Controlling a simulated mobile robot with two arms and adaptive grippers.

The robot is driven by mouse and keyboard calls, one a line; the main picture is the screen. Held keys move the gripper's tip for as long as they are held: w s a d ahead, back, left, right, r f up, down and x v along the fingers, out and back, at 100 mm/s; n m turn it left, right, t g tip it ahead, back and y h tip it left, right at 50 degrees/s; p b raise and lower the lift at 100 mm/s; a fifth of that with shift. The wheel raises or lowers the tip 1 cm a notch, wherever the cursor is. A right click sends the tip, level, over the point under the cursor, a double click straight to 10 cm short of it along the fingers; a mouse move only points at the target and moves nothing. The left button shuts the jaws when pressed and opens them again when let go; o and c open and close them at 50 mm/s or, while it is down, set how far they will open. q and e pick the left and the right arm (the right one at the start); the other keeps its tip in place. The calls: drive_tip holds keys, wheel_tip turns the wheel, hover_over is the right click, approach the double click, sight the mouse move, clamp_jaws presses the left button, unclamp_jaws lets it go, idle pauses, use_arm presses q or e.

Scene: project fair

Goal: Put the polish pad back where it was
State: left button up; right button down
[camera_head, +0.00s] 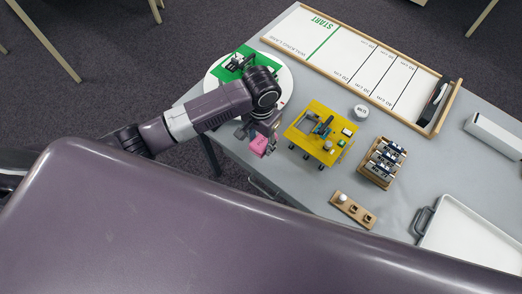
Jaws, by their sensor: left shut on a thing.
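My left gripper (263,134) points down near the left edge of the grey table and is shut on a small pink block, which looks like the polish pad (258,145). The pad is left of the yellow platform (317,134). I cannot tell whether it touches the table. A small wooden holder (365,218) with a whitish round piece and dark-topped pieces lies nearer to me on the table. My right gripper is out of view.
A white round turntable (285,81) with a green board is behind the left gripper. A small white tin (361,111), a wooden rack (373,174) of dark devices, a walking-lane board (340,50), a white tray (470,238) and a white box (495,136) share the table (300,180).

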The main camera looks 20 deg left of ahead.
sight(261, 142)
use_arm(q)
wheel_tip(261, 142, down, 7)
drive_tip(key=shift+f, duration=0.15)
drive_tip(key=shift+f, duration=0.1)
idle(0.3)
drive_tip(key=o, duration=1)
drive_tip(key=shift+f, duration=0.1)
wheel_tip(261, 142, up, 12)
drive_tip(key=shift+r, duration=0.25)
drive_tip(key=shift+d, duration=0.1)
